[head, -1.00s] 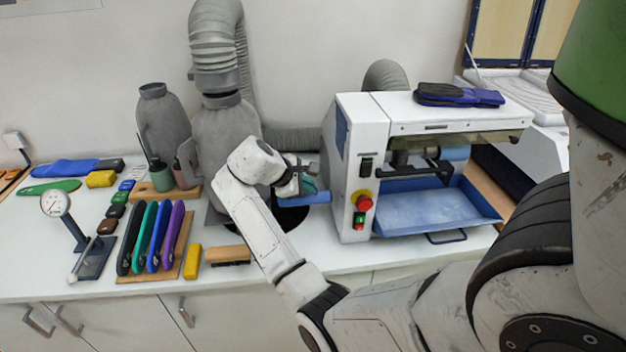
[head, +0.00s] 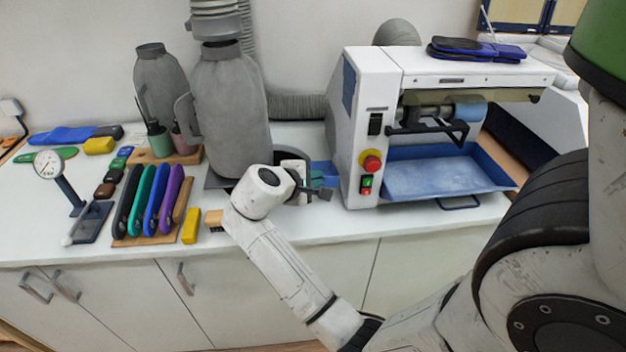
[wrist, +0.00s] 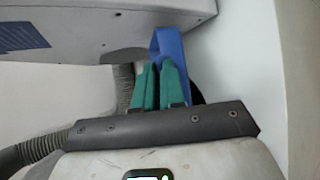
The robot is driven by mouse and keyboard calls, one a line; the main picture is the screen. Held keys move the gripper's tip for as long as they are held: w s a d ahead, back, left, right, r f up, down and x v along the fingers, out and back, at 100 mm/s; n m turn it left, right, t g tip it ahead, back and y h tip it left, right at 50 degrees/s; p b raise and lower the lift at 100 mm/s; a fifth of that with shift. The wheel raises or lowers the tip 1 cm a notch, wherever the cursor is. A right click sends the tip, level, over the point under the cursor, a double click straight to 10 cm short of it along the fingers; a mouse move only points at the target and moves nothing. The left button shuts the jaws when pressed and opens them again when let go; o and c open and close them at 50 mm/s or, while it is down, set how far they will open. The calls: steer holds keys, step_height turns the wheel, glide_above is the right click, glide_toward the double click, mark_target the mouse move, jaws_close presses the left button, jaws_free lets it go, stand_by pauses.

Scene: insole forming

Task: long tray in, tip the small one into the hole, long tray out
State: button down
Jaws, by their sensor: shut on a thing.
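My gripper (head: 316,181) is beside the left side of the white grinding machine, over the bench. Its teal fingers (wrist: 160,86) are shut on the small blue tray (wrist: 168,45). A blue part of this tray (head: 324,168) shows behind my wrist in the head view; how far it is tilted and what it holds I cannot tell. The dark round hole (head: 290,157) is just behind my wrist, partly hidden by it. The long blue tray (head: 485,187) sits under the machine's rollers, its front edge and handle at the bench front.
The white machine (head: 362,110) stands close right of my gripper. A grey canister (head: 228,110) with a hose stands close left.

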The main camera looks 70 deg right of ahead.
steer(key=s+a+f+m+h+b, duration=0.1)
steer(key=a+f+b, duration=0.5)
steer(key=b, duration=0.6)
steer(key=shift+s+a+f+m+h, duration=0.4)
steer(key=shift+s+f+h, duration=0.5)
steer(key=shift+h, duration=0.3)
steer(key=shift+r, duration=0.1)
